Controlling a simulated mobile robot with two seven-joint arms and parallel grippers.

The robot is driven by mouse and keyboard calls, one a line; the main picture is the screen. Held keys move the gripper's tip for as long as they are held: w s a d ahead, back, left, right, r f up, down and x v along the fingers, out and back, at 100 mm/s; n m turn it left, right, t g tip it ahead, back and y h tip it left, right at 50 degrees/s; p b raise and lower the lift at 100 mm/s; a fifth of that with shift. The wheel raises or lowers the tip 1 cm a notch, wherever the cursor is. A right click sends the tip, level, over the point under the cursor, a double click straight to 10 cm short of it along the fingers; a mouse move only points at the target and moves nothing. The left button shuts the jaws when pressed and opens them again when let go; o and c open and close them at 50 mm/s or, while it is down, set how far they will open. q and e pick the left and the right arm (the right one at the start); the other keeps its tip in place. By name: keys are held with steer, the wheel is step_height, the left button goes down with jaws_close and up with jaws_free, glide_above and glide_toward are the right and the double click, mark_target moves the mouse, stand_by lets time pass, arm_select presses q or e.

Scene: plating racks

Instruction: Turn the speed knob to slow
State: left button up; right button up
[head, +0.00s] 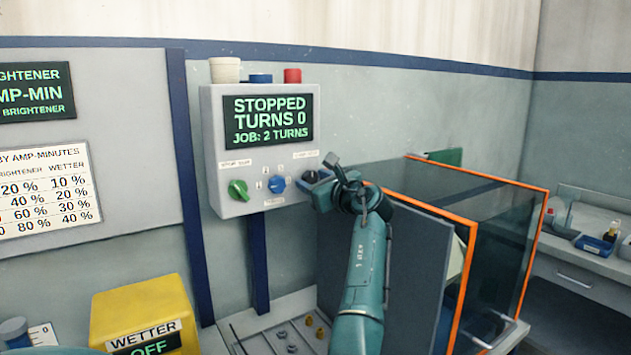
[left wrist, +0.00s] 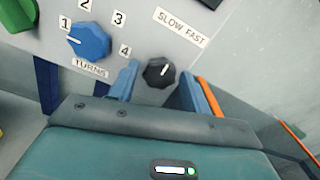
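The speed knob (left wrist: 158,72) is small, round and black with a white pointer line tilted up and to the right in the left wrist view. Its "SLOW FAST" label (left wrist: 181,26) is above it to the right. My left gripper (left wrist: 162,88) is open, with one blue finger on each side of the knob and gaps visible between. In the head view my left gripper (head: 320,184) is at the lower right of the grey control box (head: 220,140) and partly hides that knob. My right gripper is not in view.
A blue turns knob (head: 277,183) pointing near 1 and a green knob (head: 238,190) are left of the gripper. The screen (head: 268,120) reads STOPPED, TURNS 0, JOB: 2 TURNS. An orange-edged glass guard (head: 510,235) stands right of my arm. A yellow wetter box (head: 145,305) is lower left.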

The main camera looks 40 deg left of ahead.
arm_select(q)
steer(key=c, duration=0.7)
